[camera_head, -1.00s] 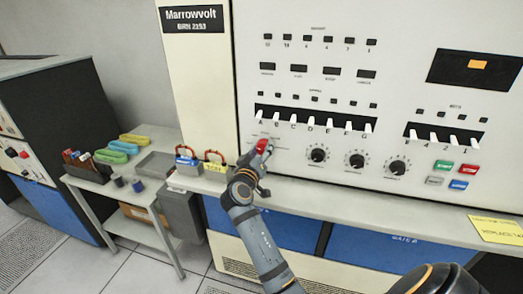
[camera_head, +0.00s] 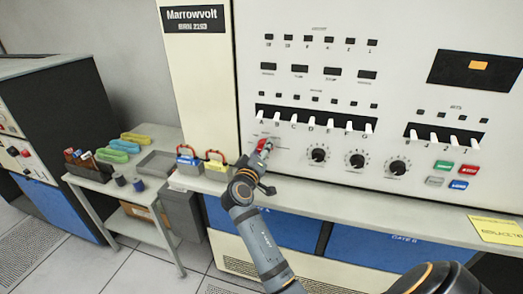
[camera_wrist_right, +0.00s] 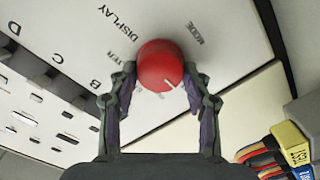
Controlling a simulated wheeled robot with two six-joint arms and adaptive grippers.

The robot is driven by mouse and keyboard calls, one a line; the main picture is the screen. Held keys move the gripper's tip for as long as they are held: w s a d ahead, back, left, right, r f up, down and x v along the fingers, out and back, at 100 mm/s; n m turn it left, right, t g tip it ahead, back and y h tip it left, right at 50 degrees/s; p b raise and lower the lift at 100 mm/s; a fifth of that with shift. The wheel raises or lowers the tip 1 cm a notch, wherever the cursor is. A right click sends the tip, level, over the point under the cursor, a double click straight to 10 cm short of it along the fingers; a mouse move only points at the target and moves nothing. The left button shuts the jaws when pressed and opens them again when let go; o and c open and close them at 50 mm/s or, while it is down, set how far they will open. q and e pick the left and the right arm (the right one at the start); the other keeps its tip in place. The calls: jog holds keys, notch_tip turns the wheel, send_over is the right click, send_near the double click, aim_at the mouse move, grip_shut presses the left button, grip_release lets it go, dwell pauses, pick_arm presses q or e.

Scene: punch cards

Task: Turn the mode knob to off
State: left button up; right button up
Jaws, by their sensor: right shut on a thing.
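The mode knob (camera_wrist_right: 160,66) is a red round knob with a white pointer line on the pale console panel. In the right wrist view it sits between the two fingers of my right gripper (camera_wrist_right: 158,88), beside the printed word MODE. In the head view the red knob (camera_head: 262,144) shows at the panel's lower left, partly covered by my right gripper (camera_head: 261,152). My right gripper is shut on the knob. The knob's position labels are too small or too hidden to read. My left gripper is not in view.
Several black dials (camera_head: 318,155) sit right of the knob, below a row of white lettered switches (camera_head: 311,122). Coloured buttons (camera_head: 443,165) are farther right. A side table (camera_head: 160,160) holds several small items.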

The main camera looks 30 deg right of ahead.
jog(key=o, duration=1.2)
jog(key=shift+d, duration=0.1)
jog(key=shift+c, duration=0.2)
